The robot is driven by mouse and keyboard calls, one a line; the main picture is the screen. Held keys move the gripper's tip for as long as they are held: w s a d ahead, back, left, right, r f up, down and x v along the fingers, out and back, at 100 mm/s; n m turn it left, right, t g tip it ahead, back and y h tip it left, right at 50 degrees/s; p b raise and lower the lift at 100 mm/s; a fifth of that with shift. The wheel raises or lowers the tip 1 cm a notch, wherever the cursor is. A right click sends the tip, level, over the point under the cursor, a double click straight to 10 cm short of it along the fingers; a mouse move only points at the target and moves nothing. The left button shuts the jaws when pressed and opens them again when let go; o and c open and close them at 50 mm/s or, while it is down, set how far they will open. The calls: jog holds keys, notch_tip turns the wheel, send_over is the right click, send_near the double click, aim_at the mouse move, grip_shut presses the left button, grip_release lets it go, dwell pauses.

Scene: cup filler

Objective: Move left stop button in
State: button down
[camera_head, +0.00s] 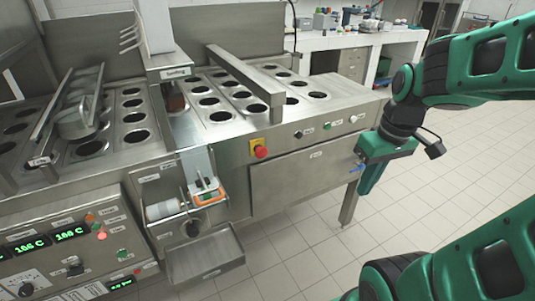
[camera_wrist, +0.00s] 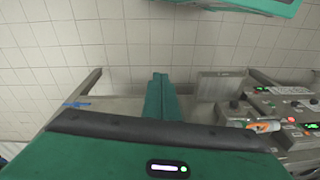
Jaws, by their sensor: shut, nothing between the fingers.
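A red mushroom-shaped stop button (camera_head: 261,152) stands out from a yellow plate on the machine's front edge, near the middle of the head view. On the control panel at lower left, a red lit button (camera_head: 101,236) sits below an orange one (camera_head: 90,217). I cannot tell which of these is the left stop button. My gripper (camera_head: 367,181) is shut and empty, pointing down to the right of the machine's front, well apart from the buttons. Its fingers (camera_wrist: 161,82) also show shut in the wrist view. The control panel (camera_wrist: 285,112) appears at the right there.
The steel machine (camera_head: 310,170) fills the left and middle. A dispenser with an orange-rimmed holder (camera_head: 208,197) and an open tray (camera_head: 205,255) juts from its front. A blue-handled fitting (camera_head: 357,169) is close to my gripper. Tiled floor (camera_head: 310,245) is free in front.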

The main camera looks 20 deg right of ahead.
aim_at(261, 152)
jog(key=w+a+n+t+y, duration=0.2)
jog(key=w+a+n, duration=0.2)
jog(key=w+n, duration=0.5)
jog(key=w+a+n+t+y, duration=0.2)
jog(key=w+a+n, duration=0.2)
jog(key=w+n, duration=0.5)
jog(key=shift+w+a+r+y, duration=0.3)
jog(key=shift+w+a+r, duration=0.1)
jog(key=shift+w, duration=0.85)
jog(key=w+a+f, duration=0.4)
jog(key=w+f, duration=0.4)
jog(key=shift+a, duration=0.3)
jog(key=shift+w, duration=0.1)
